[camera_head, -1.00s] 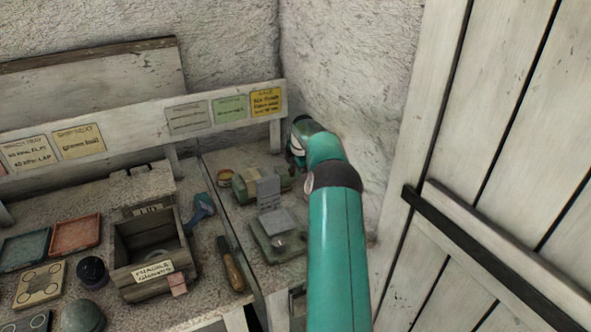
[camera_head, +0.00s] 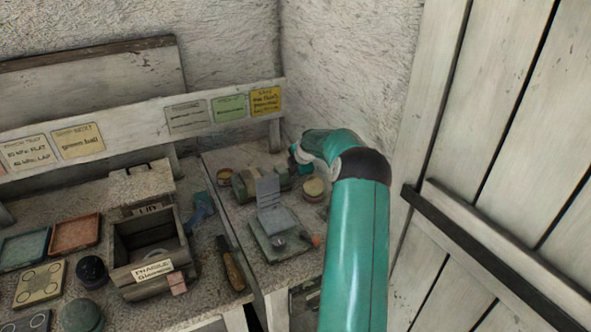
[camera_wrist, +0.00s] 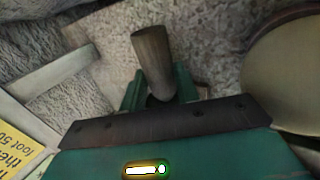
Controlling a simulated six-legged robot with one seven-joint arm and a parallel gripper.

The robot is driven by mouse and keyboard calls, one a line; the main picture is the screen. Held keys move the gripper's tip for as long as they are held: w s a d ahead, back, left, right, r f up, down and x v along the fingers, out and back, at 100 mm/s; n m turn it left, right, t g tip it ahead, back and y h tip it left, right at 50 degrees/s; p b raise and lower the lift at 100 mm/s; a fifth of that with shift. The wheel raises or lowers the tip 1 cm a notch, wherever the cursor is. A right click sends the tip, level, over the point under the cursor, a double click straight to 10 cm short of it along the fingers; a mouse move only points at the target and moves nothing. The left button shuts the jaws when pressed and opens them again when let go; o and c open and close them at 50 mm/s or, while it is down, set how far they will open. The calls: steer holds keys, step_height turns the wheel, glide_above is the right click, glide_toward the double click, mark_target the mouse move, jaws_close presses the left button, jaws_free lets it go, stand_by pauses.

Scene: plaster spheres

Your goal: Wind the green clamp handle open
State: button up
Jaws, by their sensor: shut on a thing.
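The green clamp (camera_head: 280,177) sits on the right-hand bench near the corner, partly hidden behind a small upright grey plate. My gripper (camera_head: 296,158) is at its far right end, mostly hidden by my own teal arm. In the wrist view a brown, rod-like handle (camera_wrist: 153,58) stands between the two green fingers of my gripper (camera_wrist: 160,92). The fingers are shut on it, and its free end sticks out past them. How far the clamp's jaws are apart cannot be told.
A yellow-topped round tin (camera_head: 314,188) stands close to the right of the clamp. A small scale-like device (camera_head: 278,236) is in front. The plaster wall (camera_head: 345,70) is close behind, and a plank door (camera_head: 490,150) is at right.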

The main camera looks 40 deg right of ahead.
steer(key=o, duration=1)
steer(key=v, duration=1.4)
steer(key=shift+f, duration=0.1)
